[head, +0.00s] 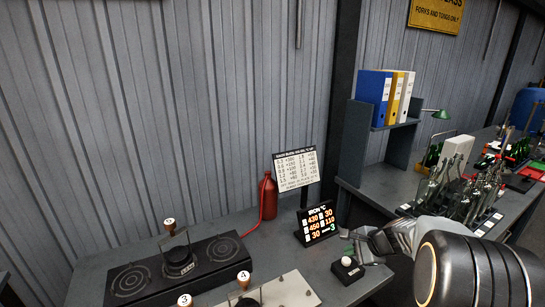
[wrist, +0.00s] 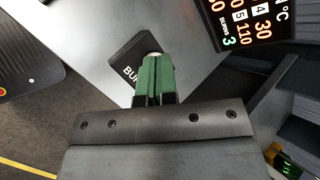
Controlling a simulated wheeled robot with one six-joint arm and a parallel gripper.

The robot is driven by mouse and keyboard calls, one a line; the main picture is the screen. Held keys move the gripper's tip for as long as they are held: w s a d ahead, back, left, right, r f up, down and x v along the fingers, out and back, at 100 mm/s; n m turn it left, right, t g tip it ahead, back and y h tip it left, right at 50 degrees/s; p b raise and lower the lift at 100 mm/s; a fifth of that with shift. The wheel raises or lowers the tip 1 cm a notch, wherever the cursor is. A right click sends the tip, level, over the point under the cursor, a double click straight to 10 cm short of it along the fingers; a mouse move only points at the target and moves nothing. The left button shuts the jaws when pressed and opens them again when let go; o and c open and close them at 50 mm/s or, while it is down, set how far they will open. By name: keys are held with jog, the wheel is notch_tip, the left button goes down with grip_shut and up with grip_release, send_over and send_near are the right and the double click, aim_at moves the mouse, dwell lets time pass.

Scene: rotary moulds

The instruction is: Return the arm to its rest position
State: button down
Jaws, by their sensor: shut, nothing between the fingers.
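My gripper (head: 352,246) is at the right end of the grey bench in the head view, with my arm coming in from the lower right. In the wrist view its green fingers (wrist: 154,80) are together with nothing between them. They point at a small black box (wrist: 125,58) with white lettering and partly cover it. In the head view this box (head: 347,271) with its white button sits just below the fingertips. I cannot tell whether they touch it.
A lit number display (head: 318,224), a white chart (head: 300,168) and a red bottle (head: 268,196) stand close behind. Binders (head: 385,95) stand on a shelf above.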

jog(key=s+a+r+n+g+h, duration=0.1)
jog(key=s+a+r+n+h, duration=0.1)
jog(key=s+a+n, duration=0.3)
jog(key=s+a+r+n+g+h, duration=0.1)
jog(key=s+a+r+n+h, duration=0.2)
jog(key=s+n, duration=0.9)
jog(key=shift+s+a+r, duration=0.15)
jog(key=shift+s+a, duration=1)
jog(key=shift+a, duration=0.05)
dwell(0.9)
